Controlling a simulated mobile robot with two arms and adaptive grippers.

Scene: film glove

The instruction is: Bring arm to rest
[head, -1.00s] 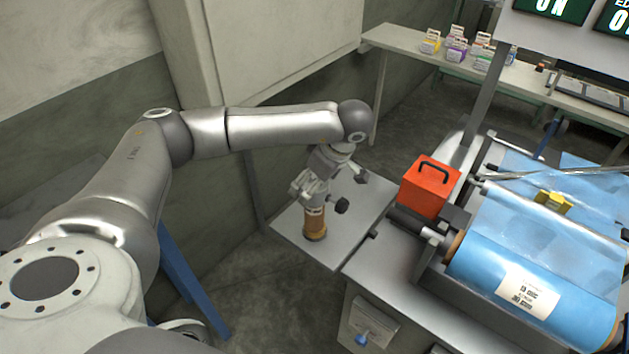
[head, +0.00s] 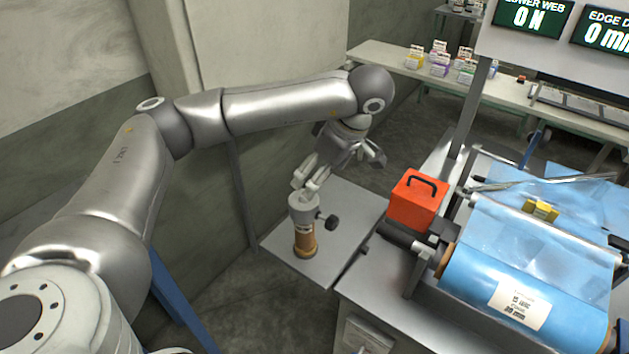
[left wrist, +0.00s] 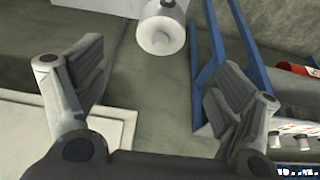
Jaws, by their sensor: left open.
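My left arm comes in from the left in the head view. Its gripper (head: 343,172) hangs just above and to the right of a small upright device with a grey head, a dark side knob and an amber lower body (head: 304,238). The device stands on a grey side table (head: 340,232). In the left wrist view the fingers of my left gripper (left wrist: 160,92) are spread wide, with nothing between them. Whether a finger still touches the device's top cannot be told. My right gripper is in neither view.
A red box with a black handle (head: 416,203) stands beside the machine with the blue film roll (head: 495,290), right of the gripper. A wall panel (head: 265,50) is behind the arm. A blue frame (left wrist: 258,62) shows in the left wrist view.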

